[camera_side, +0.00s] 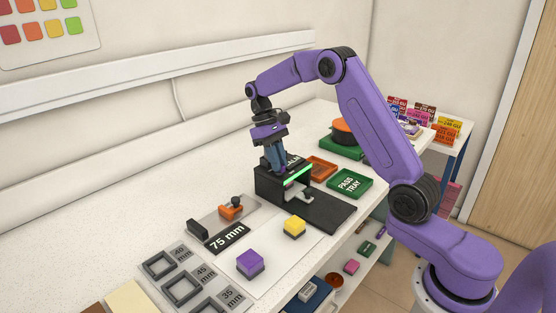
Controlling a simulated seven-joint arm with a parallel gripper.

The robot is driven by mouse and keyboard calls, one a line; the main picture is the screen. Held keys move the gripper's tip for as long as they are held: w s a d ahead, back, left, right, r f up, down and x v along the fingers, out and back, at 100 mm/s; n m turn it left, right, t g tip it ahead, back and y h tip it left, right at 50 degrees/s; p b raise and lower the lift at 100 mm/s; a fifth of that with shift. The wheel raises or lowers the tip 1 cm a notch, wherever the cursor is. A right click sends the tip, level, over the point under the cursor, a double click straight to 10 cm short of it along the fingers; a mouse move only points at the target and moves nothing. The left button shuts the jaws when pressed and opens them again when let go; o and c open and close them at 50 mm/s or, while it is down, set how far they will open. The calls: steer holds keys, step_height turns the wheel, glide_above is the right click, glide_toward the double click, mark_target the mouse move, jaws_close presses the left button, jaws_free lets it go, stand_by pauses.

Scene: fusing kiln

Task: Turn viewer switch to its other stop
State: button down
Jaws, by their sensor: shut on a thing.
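The viewer is a black box (268,187) with a lit green strip (299,173) along its top edge, on a dark base plate (325,213) on the bench. My purple arm comes in from the right. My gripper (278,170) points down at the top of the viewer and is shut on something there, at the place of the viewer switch. The switch is hidden by the fingers, so I cannot tell which stop it is at. A small clear-looking piece with a dark knob (304,194) sits in the viewer's opening.
A green pass tray (349,183) and an orange tray (321,169) lie right of and behind the viewer. A yellow block (294,226), a purple block (250,263) and a 75 mm gauge (227,238) lie in front.

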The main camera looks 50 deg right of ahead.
steer(key=shift+r, duration=0.1)
stand_by(0.5)
steer(key=c, duration=1.1)
jaws_free()
steer(key=v, duration=1.2)
steer(key=shift+a, duration=0.15)
